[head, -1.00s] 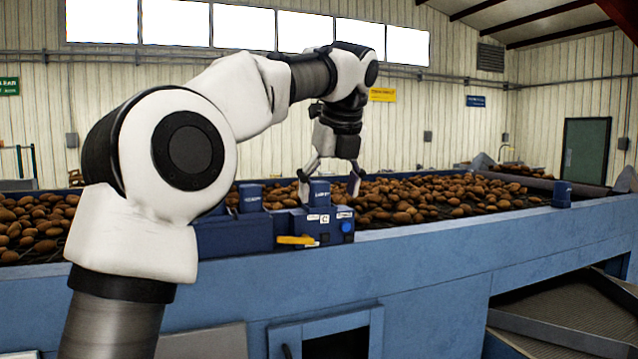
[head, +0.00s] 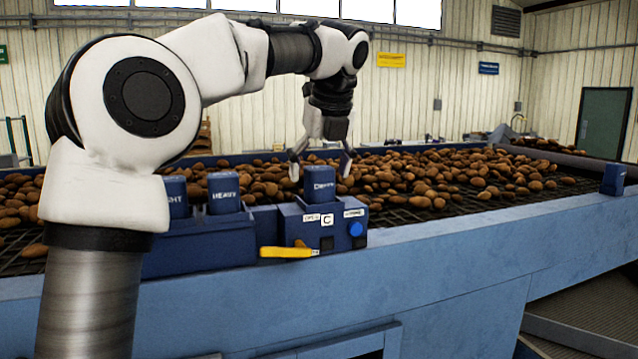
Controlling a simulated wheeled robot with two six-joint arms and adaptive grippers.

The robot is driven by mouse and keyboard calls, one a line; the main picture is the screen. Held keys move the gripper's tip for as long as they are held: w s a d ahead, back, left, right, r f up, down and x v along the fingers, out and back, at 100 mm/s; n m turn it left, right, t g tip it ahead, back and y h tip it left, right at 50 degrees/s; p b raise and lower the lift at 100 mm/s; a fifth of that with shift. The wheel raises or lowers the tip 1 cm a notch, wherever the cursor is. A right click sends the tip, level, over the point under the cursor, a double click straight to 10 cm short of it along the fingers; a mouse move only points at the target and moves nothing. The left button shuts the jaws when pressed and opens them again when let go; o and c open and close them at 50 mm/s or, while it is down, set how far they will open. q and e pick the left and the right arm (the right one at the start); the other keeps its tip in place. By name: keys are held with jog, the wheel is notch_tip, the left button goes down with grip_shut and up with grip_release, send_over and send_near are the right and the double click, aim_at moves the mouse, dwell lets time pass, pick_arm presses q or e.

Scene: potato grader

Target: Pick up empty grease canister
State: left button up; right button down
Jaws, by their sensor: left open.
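A dark blue canister (head: 319,186) with a small white label, too blurred to read surely, stands upright in the blue holder box (head: 290,228) on the grader's near rim. My left gripper (head: 320,172) points down over it and is open. Its two fingers show on either side of the canister's top, and nothing is held. I cannot tell whether they touch it or hang behind it. Two similar blue canisters stand to the left, one marked HEAVY (head: 223,194) and one (head: 176,197) partly hidden by my left arm. My right gripper is not in view.
The grader bed behind the holder is covered with potatoes (head: 440,180). The holder has a yellow lever (head: 287,252) and a blue button (head: 355,229) on its front. Another blue block (head: 613,180) stands on the rim at far right. The rim between is clear.

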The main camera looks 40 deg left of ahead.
aim_at(321, 168)
pick_arm(q)
jog(key=w+a+f, duration=0.2)
jog(key=shift+f, duration=0.3)
jog(key=shift+s+d+r, duration=0.3)
jog(key=shift+s+d, duration=0.15)
jog(key=shift+s, duration=0.05)
jog(key=c, duration=1.3)
jog(key=shift+s+d, duration=0.1)
jog(key=shift+w+a+f, duration=0.1)
jog(key=shift+w+a, duration=0.2)
